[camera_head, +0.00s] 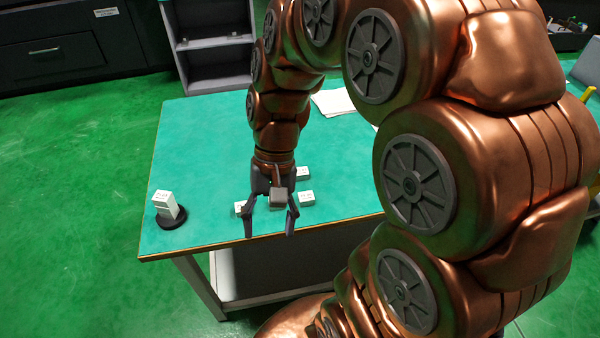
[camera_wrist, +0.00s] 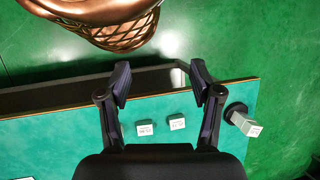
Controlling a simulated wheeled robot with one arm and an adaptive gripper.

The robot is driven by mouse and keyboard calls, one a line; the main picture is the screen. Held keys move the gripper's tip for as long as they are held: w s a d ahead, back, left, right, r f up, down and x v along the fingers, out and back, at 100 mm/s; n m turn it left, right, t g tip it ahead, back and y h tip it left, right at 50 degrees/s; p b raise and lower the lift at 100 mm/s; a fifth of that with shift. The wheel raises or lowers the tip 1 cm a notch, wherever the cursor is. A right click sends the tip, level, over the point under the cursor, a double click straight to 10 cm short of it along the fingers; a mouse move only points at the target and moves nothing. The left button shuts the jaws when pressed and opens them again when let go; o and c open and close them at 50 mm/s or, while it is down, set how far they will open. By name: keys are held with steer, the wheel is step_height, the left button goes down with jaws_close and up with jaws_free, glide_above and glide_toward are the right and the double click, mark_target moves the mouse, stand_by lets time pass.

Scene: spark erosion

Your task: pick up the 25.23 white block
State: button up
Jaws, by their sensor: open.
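Small white blocks with dark printed labels lie on the green table; I cannot read which is marked 25.23. In the head view one block (camera_head: 240,208) is partly hidden behind my gripper's left finger. Another block (camera_head: 307,198) lies just right of the gripper, and a third (camera_head: 302,173) lies farther back. The wrist view shows two blocks, one (camera_wrist: 145,130) and another (camera_wrist: 177,122), between the fingers in the picture. My gripper (camera_head: 269,230) is open and empty, pointing down near the table's front edge. Its spread fingers also show in the wrist view (camera_wrist: 160,78).
A black round base (camera_head: 172,219) carries a tall white block or stack (camera_head: 166,204) at the table's front left corner. White paper (camera_head: 333,102) lies farther back. A grey shelf unit (camera_head: 212,60) stands behind the green table (camera_head: 200,130). The table's left part is mostly clear.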

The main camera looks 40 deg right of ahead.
steer(key=w+d+f+m+y, duration=0.2)
steer(key=w+d+m+y, duration=0.25)
steer(key=w, duration=0.45)
steer(key=m+t+y, duration=0.4)
steer(key=m+t, duration=0.5)
steer(key=m, duration=0.5)
glide_toward(305, 170)
steer(key=shift+w+a+f+b, duration=0.2)
steer(key=shift+w+a+b, duration=0.1)
steer(key=shift+w+a, duration=0.85)
steer(key=shift+p+x, duration=0.3)
steer(key=shift+x, duration=0.8)
steer(key=shift+s+f+p+x, duration=0.1)
steer(key=shift+s+p+x, duration=0.15)
steer(key=shift+x, duration=0.65)
steer(key=shift+s+f+p+x, duration=0.15)
steer(key=shift+p+x, duration=0.2)
steer(key=shift+x, duration=0.6)
steer(key=shift+s+f+p+x, duration=0.15)
steer(key=shift+p+x, duration=0.15)
steer(key=shift+x, duration=0.6)
steer(key=shift+a, duration=0.1)
jaws_close()
